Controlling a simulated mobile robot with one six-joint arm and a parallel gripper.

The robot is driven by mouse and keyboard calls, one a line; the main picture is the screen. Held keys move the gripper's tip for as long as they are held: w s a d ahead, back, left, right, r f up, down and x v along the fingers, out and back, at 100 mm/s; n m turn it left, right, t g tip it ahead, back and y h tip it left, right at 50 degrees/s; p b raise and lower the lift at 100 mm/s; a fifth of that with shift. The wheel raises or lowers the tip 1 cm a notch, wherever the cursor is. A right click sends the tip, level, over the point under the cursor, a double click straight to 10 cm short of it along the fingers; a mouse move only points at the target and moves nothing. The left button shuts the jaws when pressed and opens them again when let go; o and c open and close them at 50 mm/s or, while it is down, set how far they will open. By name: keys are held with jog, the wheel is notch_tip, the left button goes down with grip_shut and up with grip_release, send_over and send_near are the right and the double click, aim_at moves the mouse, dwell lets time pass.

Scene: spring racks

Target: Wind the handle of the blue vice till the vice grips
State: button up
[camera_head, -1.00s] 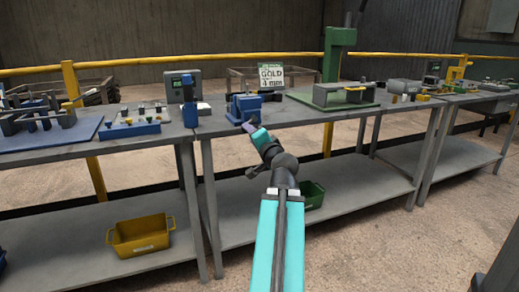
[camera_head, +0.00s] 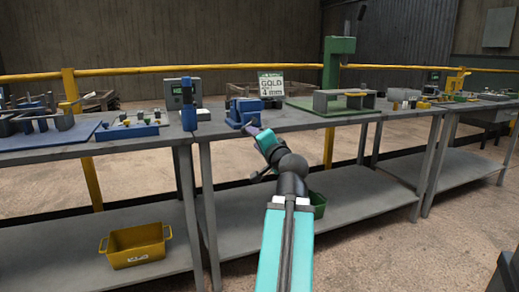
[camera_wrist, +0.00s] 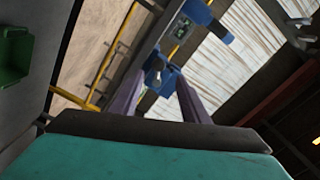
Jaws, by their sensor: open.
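The blue vice (camera_head: 241,111) stands on the grey bench near its front edge, left of the middle in the head view. My gripper (camera_head: 251,129) is just in front of it, at about the bench edge. In the wrist view the two dark fingers of my gripper (camera_wrist: 159,82) are apart, with the blue vice (camera_wrist: 167,88) showing beyond and between them. A small pale knob-like part (camera_wrist: 157,66) shows by the vice; I cannot tell if it is the handle. No contact can be made out.
A blue upright device (camera_head: 188,118) stands left of the vice. A green press (camera_head: 335,75) and grey fixture (camera_head: 343,101) are to the right. A yellow bin (camera_head: 135,247) sits on the lower shelf.

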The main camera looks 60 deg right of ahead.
jog(key=shift+b+v, duration=1.5)
jog(key=shift+b, duration=0.35)
